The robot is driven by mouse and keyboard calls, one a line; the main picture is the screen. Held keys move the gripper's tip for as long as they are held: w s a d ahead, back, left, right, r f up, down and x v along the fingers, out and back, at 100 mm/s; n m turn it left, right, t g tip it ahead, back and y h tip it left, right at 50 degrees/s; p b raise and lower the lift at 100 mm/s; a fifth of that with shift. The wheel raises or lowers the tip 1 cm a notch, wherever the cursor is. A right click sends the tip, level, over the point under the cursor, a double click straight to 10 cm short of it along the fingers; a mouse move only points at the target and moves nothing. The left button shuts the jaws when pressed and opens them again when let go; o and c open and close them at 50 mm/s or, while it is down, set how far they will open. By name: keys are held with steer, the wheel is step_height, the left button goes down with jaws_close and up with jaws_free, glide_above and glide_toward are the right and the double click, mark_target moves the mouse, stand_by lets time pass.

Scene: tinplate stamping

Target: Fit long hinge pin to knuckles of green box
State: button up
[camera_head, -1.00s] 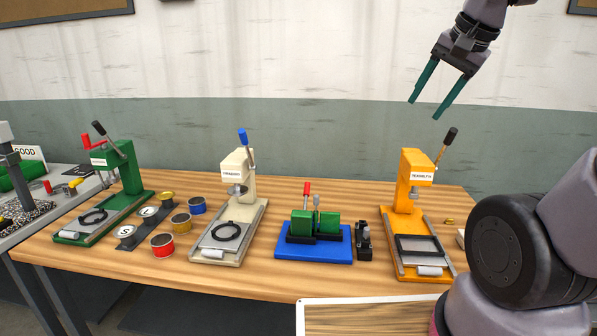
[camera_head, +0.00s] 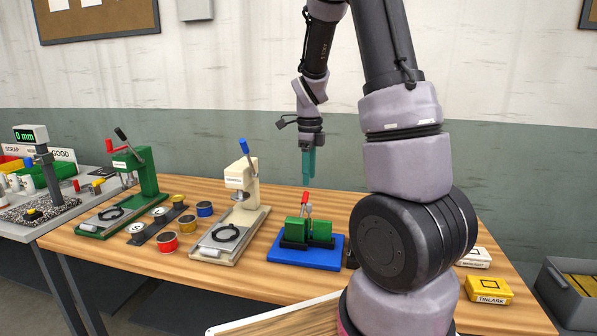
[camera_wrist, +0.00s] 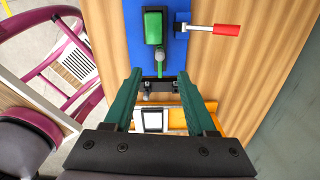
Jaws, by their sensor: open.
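The green box (camera_head: 319,229) sits in a black holder on a blue base, with a red-handled clamp (camera_head: 305,197) at its back. In the wrist view the green box (camera_wrist: 154,27) is at top centre, with the red clamp handle (camera_wrist: 226,30) to its right. My gripper (camera_head: 308,178) points down above the blue fixture, apart from it. In the wrist view my gripper (camera_wrist: 160,75) is open and empty, its teal fingers spread over a small black stand (camera_wrist: 160,87) beside the blue base. I cannot make out the long hinge pin or the box's knuckles.
The cream press (camera_head: 238,205) and green press (camera_head: 130,190) stand left on the wooden table, with several tins between them. A yellow TINLARK box (camera_head: 489,290) is at right. My arm hides the orange press in the head view.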

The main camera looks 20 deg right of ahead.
mark_target(309, 203)
step_height(309, 203, down, 10)
steer(key=shift+f, duration=0.2)
stand_by(0.3)
jaws_close()
step_height(309, 203, up, 10)
steer(key=shift+r, duration=0.1)
